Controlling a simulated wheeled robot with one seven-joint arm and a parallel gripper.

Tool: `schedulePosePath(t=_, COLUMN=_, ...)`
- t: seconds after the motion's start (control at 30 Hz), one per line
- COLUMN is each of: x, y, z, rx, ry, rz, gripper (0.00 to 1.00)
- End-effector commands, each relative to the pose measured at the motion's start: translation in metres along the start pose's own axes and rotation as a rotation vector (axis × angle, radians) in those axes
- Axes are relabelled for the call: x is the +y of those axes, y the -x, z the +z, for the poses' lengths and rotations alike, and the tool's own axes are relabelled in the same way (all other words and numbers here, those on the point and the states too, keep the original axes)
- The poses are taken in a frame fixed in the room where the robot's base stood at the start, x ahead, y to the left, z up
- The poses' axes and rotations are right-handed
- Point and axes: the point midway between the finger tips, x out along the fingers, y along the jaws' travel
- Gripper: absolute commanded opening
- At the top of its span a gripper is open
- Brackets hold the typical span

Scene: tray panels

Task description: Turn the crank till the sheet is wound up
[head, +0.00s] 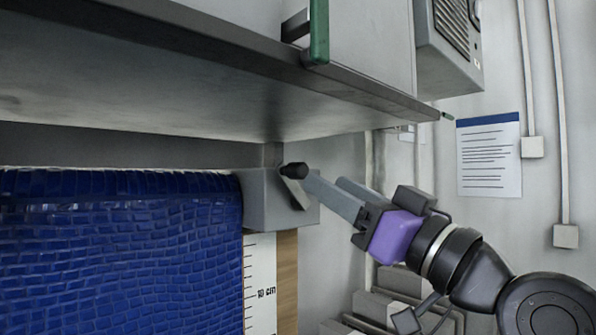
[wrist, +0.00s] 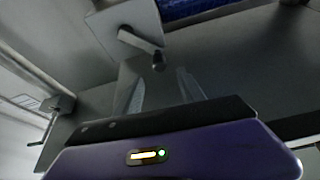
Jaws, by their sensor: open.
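The blue sheet (head: 120,250) with a tile-like pattern hangs at the left of the head view, and a strip of it (wrist: 190,8) shows at the top of the wrist view. At its right end is a grey housing (head: 262,198) with a short crank (head: 297,192) ending in a black knob (head: 294,170). In the wrist view the crank arm (wrist: 140,41) slants down to the knob (wrist: 158,62). My gripper (head: 322,186) is open, its tips close to the knob. In the wrist view the knob appears just beyond the gap between the fingers (wrist: 162,82); contact cannot be told.
A grey shelf or cabinet underside (head: 250,90) overhangs the crank, with a green handle (head: 319,30) above. A ruler strip (head: 261,285) stands beside the sheet. A notice (head: 488,155) hangs at right.

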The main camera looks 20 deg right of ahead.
Motion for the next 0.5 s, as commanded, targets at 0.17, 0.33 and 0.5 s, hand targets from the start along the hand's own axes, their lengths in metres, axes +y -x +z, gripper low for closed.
schedulePosePath(t=0.17, x=-0.002, y=-0.015, z=0.001, rx=-0.012, ry=0.004, rz=-0.005, gripper=0.47)
schedulePosePath(t=0.33, x=-0.002, y=-0.042, z=0.002, rx=-0.013, ry=0.004, rz=-0.005, gripper=0.47)
schedulePosePath(t=0.5, x=-0.001, y=-0.065, z=0.002, rx=-0.011, ry=0.004, rz=-0.003, gripper=0.47)
